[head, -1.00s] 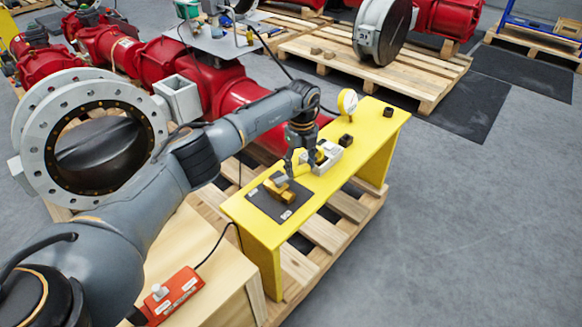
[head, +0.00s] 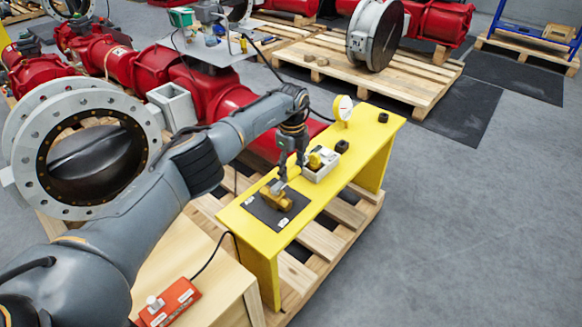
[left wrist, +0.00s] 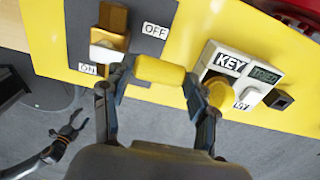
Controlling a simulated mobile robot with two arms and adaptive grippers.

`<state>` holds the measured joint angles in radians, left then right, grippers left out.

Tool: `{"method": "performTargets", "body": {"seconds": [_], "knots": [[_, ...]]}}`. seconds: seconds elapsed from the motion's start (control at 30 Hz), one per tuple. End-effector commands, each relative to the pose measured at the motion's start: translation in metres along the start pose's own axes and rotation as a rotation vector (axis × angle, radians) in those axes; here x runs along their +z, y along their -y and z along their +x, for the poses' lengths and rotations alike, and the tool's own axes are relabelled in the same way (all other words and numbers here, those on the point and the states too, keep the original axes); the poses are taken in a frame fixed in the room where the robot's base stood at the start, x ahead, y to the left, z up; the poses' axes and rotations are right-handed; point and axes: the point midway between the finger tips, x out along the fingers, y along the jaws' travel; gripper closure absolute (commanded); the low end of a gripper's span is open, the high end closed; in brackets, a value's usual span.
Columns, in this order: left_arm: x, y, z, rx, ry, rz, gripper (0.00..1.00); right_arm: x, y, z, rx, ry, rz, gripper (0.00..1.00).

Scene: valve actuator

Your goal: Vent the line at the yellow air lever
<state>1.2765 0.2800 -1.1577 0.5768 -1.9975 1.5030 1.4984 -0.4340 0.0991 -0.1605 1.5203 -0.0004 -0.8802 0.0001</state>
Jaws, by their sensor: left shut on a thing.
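The yellow air lever (head: 277,198) sits on a dark plate with white ON and OFF labels, on the yellow bench. In the left wrist view its yellow handle (left wrist: 160,70) lies between my fingertips, just below the OFF label (left wrist: 155,31). The ON label (left wrist: 88,69) is at the lower left of the brass valve body (left wrist: 112,35). My left gripper (head: 284,181) is shut on the handle; it also shows in the left wrist view (left wrist: 158,80). My right gripper (left wrist: 76,124) shows at the lower left there, with its fingers apart and empty, away from the bench.
A white key box (head: 321,166) with a yellow part stands close beside the left gripper. A round gauge (head: 343,108) and small dark blocks (head: 342,146) stand farther along the bench. A red control box (head: 168,303) lies on a wooden crate.

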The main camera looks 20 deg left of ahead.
Motion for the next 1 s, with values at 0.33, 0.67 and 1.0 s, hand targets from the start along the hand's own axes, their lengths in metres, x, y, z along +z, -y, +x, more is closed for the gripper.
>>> {"method": "performTargets", "body": {"seconds": [0.33,0.67,1.0], "knots": [[-0.001,-0.003,0.005,0.008,-0.004,-0.006,0.19,0.000,0.000,0.000,0.000,-0.001,0.000,0.38],[0.000,-0.001,-0.007,0.003,-0.002,-0.003,0.19,0.002,0.001,0.000,-0.002,0.001,-0.002,0.38],[0.000,0.000,-0.076,0.002,-0.001,-0.003,0.19,0.001,0.001,0.000,-0.001,0.000,-0.001,0.38]]}}
